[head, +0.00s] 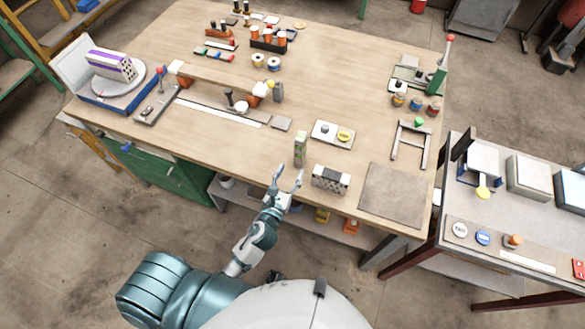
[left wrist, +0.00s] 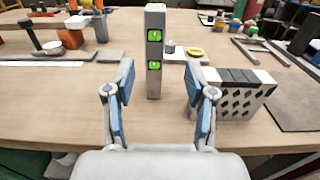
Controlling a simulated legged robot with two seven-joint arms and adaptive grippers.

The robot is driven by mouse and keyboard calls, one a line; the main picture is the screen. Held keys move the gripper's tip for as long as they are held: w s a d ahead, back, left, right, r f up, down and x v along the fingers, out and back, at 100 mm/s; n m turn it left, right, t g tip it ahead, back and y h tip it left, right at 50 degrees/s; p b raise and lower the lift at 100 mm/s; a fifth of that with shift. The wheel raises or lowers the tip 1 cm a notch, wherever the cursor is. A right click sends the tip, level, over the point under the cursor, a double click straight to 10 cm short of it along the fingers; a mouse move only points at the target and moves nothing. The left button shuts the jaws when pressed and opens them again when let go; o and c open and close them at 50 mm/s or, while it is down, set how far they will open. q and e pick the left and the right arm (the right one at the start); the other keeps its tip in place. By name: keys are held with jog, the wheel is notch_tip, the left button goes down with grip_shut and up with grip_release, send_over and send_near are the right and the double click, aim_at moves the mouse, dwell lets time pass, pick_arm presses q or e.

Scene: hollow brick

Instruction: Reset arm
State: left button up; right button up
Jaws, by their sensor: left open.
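My left gripper (head: 287,180) is open and empty at the front edge of the wooden workbench (head: 225,130). In the left wrist view its two blue-padded fingers (left wrist: 158,100) stand apart. An upright block with green labels (head: 299,149) stands just beyond the fingertips; in the left wrist view this block (left wrist: 155,50) shows between and beyond them, not gripped. A hollow brick with dark diamond holes (head: 331,179) stands on the bench to the right of the gripper; it also shows in the left wrist view (left wrist: 232,97). My right gripper is not in view.
A white tray with a yellow ring (head: 333,135) lies behind the upright block. A flat grey-brown mat (head: 392,195) lies at the right front corner. A purple-striped block on a turntable (head: 112,66) stands far left. A side table (head: 505,215) is at right.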

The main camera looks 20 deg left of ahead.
pick_arm(q)
jog(key=shift+a, duration=0.2)
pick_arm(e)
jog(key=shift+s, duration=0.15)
pick_arm(q)
jog(key=s+a+f+n+g+y, duration=0.25)
jog(key=s+f+n+g, duration=0.2)
jog(key=n, duration=0.65)
jog(key=s+a+f+n+g+y, duration=0.1)
jog(key=s+a+f+n+g, duration=0.35)
jog(key=n, duration=0.55)
jog(key=s+d+f+n+g+h, duration=0.1)
jog(key=s+f+n+g+h, duration=0.15)
jog(key=s+n, duration=0.4)
jog(key=s+d+f+n+g+h, duration=0.1)
jog(key=s+f+n+g, duration=0.2)
jog(key=s+n, duration=0.35)
notch_tip(320, 180, down, 20)
jog(key=g, duration=0.1)
jog(key=s+f, duration=0.6)
jog(key=f, duration=0.3)
jog(key=s+a+f+g, duration=0.1)
jog(key=s+f, duration=0.5)
jog(key=f, duration=0.2)
jog(key=shift+f, duration=0.4)
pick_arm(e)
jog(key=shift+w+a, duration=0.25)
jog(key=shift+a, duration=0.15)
